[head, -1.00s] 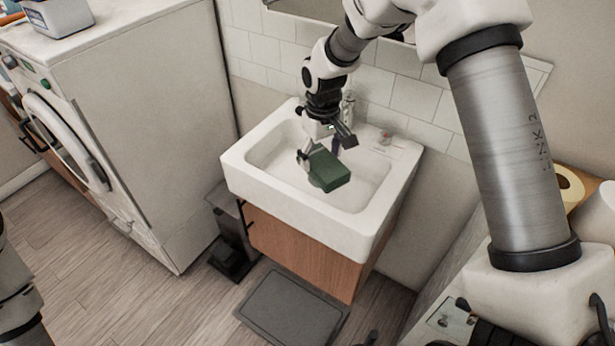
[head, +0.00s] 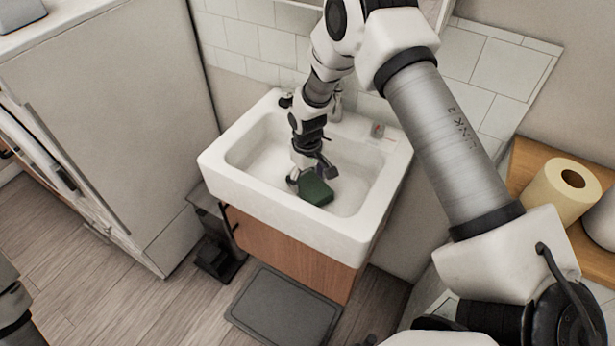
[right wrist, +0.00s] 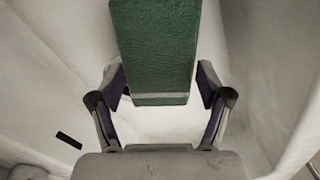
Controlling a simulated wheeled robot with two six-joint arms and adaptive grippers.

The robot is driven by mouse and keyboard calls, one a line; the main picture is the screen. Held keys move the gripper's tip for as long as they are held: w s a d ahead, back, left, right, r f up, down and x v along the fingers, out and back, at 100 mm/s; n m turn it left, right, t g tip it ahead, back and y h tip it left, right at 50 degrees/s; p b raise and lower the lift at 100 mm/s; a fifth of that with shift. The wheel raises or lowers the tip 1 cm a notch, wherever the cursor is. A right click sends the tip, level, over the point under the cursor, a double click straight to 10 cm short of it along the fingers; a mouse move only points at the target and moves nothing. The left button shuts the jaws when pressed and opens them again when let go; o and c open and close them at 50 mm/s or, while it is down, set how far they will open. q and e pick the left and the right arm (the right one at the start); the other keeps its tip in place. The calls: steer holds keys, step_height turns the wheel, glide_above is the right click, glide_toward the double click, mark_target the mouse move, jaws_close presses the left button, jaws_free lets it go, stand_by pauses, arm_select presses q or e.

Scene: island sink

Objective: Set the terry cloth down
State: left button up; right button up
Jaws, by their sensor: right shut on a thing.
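The folded green terry cloth (head: 316,191) is in the basin of the white sink (head: 215,172), near its front wall. My right gripper (head: 311,178) reaches down into the basin and is shut on the cloth. In the right wrist view the cloth (right wrist: 157,50) stands as a green block with its lower end between the two fingers (right wrist: 160,97). Whether the cloth touches the basin floor is hard to tell. In the head view, part of my left arm shows at the left edge, but its gripper is out of view.
A white washing machine (head: 110,100) stands left of the sink. A small dark bin (head: 215,255) and a grey mat (head: 285,305) are on the floor. A paper roll (head: 560,190) is on a wooden shelf at right. The basin around the cloth looks clear.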

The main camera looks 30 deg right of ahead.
mark_target(308, 182)
steer(key=o, duration=1.2)
steer(key=shift+f, duration=0.15)
steer(key=shift+r, duration=0.2)
step_height(308, 182, up, 12)
steer(key=b, duration=0.1)
steer(key=shift+r, duration=0.1)
